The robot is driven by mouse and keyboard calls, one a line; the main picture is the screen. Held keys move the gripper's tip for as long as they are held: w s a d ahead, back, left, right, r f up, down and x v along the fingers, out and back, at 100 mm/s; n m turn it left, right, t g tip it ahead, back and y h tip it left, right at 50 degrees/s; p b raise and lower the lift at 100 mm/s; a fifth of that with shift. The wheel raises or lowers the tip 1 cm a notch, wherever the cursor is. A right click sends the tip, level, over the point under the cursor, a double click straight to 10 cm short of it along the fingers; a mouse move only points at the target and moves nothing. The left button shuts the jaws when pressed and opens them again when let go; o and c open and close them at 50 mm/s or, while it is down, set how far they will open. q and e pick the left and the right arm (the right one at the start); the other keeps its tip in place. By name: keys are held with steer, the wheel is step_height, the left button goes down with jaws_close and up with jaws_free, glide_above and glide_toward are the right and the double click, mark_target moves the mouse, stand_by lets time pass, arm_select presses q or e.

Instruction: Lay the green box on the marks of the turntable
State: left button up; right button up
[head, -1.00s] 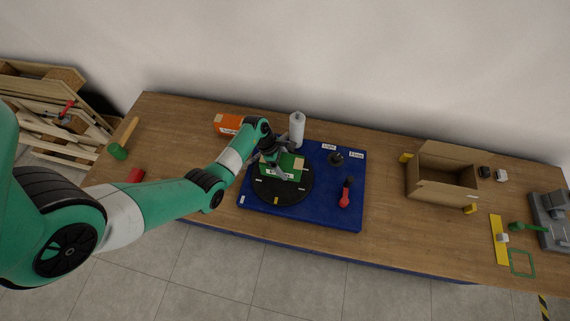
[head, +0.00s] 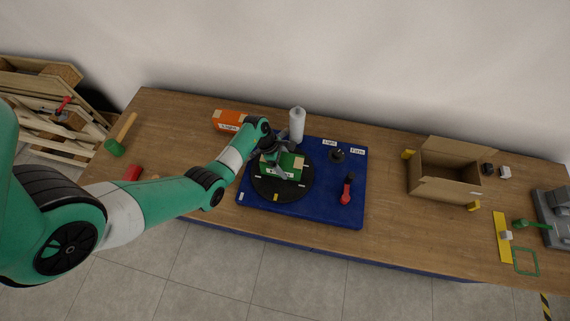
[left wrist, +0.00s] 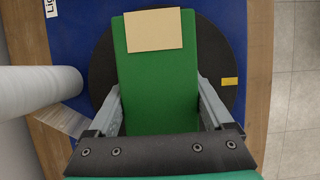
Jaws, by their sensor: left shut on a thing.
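The green box (head: 291,170), with a tan label on top, is at the black round turntable (head: 262,187) on the blue board. My left gripper (head: 280,165) is shut on the box, with one finger along each side. In the left wrist view the green box (left wrist: 158,85) fills the space between the fingers of the left gripper (left wrist: 160,105). Part of the turntable (left wrist: 214,65) and a yellow mark (left wrist: 230,81) show beside it. I cannot tell whether the box touches the turntable. The marks under the box are hidden. My right gripper is not in view.
A white bottle (head: 297,124) stands close behind the gripper, and an orange box (head: 229,120) lies to its left. An open cardboard box (head: 440,185) stands further right.

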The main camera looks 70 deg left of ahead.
arm_select(q)
steer(key=shift+f+b, duration=0.35)
steer(key=shift+f, duration=0.2)
steer(key=o, duration=1.5)
steer(key=p+v, duration=0.3)
steer(key=v, duration=0.8)
steer(key=shift+s+a+r, duration=0.1)
steer(key=shift+r, duration=0.2)
